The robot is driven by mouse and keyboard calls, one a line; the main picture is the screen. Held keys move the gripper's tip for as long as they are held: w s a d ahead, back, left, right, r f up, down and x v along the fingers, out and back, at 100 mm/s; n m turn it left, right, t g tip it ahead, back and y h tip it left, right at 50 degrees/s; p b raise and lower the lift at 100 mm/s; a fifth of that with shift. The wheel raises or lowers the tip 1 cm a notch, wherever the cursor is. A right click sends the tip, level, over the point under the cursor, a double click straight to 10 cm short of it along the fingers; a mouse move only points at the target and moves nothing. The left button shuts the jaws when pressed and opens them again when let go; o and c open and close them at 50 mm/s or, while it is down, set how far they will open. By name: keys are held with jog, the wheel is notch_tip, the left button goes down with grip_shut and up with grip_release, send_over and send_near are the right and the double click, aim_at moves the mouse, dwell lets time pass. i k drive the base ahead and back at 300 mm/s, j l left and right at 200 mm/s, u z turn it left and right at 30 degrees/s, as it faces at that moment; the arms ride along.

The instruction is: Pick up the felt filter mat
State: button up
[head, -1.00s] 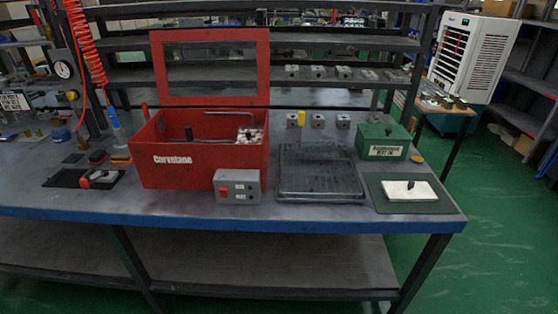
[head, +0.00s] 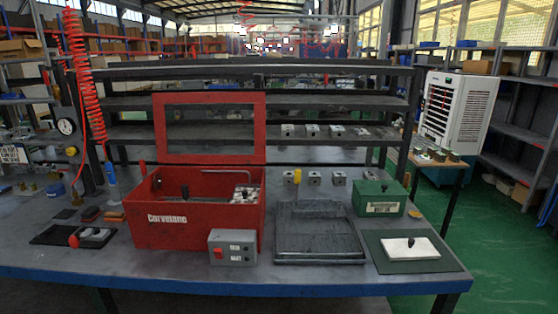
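I cannot tell for sure which thing is the felt filter mat. A flat dark grey-green mat (head: 447,260) lies at the right end of the bench, with a white slab (head: 398,252) with a black knob on it. A black mat (head: 48,235) lies at the left, with a small grey block with a red knob (head: 94,237) on it. Small flat pads lie behind that: a dark one (head: 65,213), a brownish one (head: 90,213) and an orange-brown one (head: 114,215). My gripper is not in view.
A red open box (head: 190,235) with its windowed lid raised stands left of centre. A grey switch box (head: 233,250) is at its front right. A black ribbed tray (head: 318,240) and a green box (head: 379,196) stand to the right. The bench's blue front edge (head: 180,287) is clear.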

aim_at(245, 197)
jog(key=u, duration=0.7)
jog(key=i+j+z, duration=0.15)
jog(key=z, duration=0.3)
jog(key=i+j+z, duration=0.2)
jog(key=z, duration=0.3)
jog(key=i+j+z, duration=0.1)
jog(key=j+z, duration=0.15)
jog(key=z, duration=0.2)
